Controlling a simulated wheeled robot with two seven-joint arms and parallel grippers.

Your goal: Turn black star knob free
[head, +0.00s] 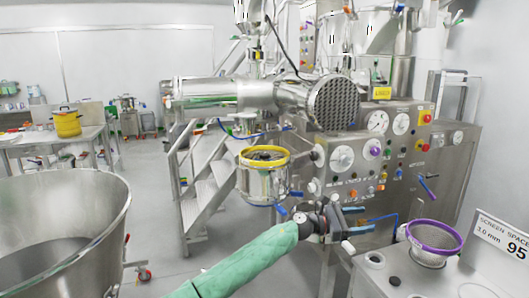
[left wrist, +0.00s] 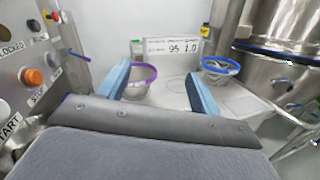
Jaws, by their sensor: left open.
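I cannot make out a black star knob for certain in either view. My left gripper (head: 368,218) is in front of the steel machine's control panel (head: 365,165), at the end of the green-sleeved arm. Its two blue fingers stand wide apart in the left wrist view (left wrist: 160,86), with nothing between them. Beyond the fingers, a purple-rimmed screen (left wrist: 138,92) and a blue-rimmed one (left wrist: 220,76) rest on a pale surface. The purple-rimmed screen (head: 434,238) also shows in the head view, right of the gripper. My right gripper is in neither view.
A yellow-rimmed steel vessel (head: 264,155) hangs under the horizontal barrel (head: 270,97), left of the panel. A large steel bowl (head: 60,222) fills the lower left. A sign reading 95 (head: 503,240) stands at right. Steel stairs (head: 205,190) are behind; open floor lies at mid-left.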

